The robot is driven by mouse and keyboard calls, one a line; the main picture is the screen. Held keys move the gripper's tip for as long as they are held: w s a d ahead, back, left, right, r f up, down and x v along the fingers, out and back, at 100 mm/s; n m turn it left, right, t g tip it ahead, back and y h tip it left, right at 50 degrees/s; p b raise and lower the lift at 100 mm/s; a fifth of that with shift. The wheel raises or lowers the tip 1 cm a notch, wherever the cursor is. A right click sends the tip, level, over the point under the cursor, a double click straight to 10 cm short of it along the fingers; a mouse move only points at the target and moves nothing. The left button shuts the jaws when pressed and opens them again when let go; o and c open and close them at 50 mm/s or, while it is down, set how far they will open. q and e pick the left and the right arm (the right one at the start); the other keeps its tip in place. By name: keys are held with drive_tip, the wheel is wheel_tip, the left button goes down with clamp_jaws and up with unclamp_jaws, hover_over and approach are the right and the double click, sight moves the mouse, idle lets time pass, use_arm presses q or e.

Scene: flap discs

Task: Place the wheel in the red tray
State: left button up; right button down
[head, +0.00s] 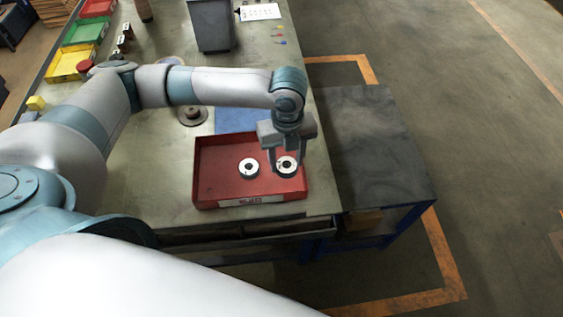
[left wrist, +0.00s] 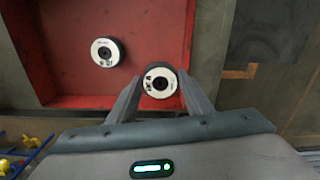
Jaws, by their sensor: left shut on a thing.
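The red tray (head: 220,180) sits at the near right corner of the workbench, and its floor shows in the left wrist view (left wrist: 75,60). My left gripper (head: 286,170) is over the right side of the tray, pointing down. It is shut on a wheel (head: 287,163), a white-faced disc with a dark rim and centre hole. In the left wrist view the wheel (left wrist: 160,82) sits between the two fingers. I cannot tell whether it touches the tray floor. A second, similar wheel (head: 248,168) lies flat in the tray to the left; it also shows in the left wrist view (left wrist: 106,52). My right gripper is out of view.
A blue mat (head: 229,121) lies behind the tray, with a round metal part (head: 192,116) to its left. A grey bin (head: 211,25) stands farther back. Yellow (head: 68,64), green (head: 84,31) and red trays line the left edge. A dark-topped table (head: 375,145) adjoins the right side.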

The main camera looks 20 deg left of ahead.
sight(282, 162)
use_arm(q)
drive_tip(key=shift+a+f, duration=0.35)
drive_tip(key=shift+a, duration=0.25)
drive_tip(key=shift+f+p, duration=0.9)
drive_tip(key=shift+f, duration=1.15)
drive_tip(key=shift+f, duration=0.15)
drive_tip(key=o, duration=1.1)
